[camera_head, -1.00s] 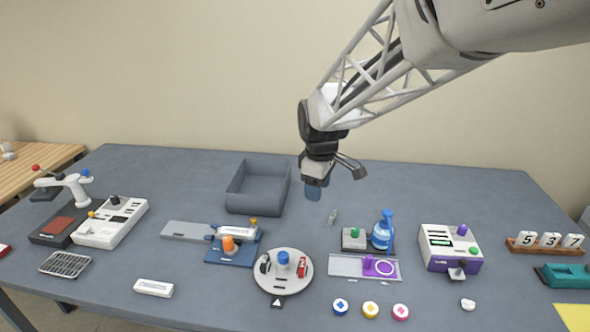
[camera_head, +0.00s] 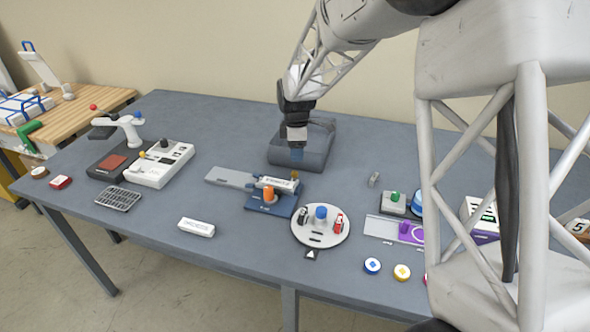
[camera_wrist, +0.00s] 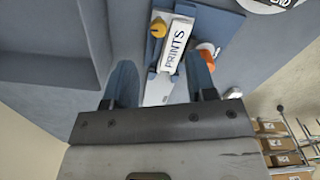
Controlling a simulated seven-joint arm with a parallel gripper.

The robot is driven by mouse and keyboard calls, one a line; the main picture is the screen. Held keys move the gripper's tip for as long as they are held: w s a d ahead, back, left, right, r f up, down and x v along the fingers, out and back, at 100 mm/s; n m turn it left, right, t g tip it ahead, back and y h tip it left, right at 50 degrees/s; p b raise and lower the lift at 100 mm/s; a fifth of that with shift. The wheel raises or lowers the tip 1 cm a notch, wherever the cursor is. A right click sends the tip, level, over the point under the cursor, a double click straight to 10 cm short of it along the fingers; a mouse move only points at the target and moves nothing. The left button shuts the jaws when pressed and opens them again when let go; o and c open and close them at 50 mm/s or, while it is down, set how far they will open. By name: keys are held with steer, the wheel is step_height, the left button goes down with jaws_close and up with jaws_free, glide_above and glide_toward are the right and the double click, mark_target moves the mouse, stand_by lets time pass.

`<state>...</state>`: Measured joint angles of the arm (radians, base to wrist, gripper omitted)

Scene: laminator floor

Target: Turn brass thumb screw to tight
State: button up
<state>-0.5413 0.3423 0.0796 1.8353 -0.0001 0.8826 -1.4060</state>
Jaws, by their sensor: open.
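The brass thumb screw (camera_head: 294,175) stands at the back right corner of the blue fixture (camera_head: 262,204). In the wrist view the screw (camera_wrist: 158,28) is a round brass knob beside the white block marked PRINTS (camera_wrist: 175,45). An orange knob (camera_head: 268,194) stands on the front of the fixture and shows at the right in the wrist view (camera_wrist: 208,50). My gripper (camera_head: 297,154) hangs pointing down, above and slightly behind the screw.
A grey plate (camera_head: 230,177) extends left of the fixture. A round white turntable (camera_head: 320,226) with small items is at the front right. A white labelled block (camera_head: 196,227) lies at front left.

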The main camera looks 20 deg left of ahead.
mark_target(294, 172)
steer(key=shift+a+f, duration=0.2)
steer(key=shift+a, duration=0.05)
steer(key=shift+f, duration=3.9)
steer(key=shift+c, duration=0.4)
steer(key=c, duration=0.9)
steer(key=shift+o, duration=0.2)
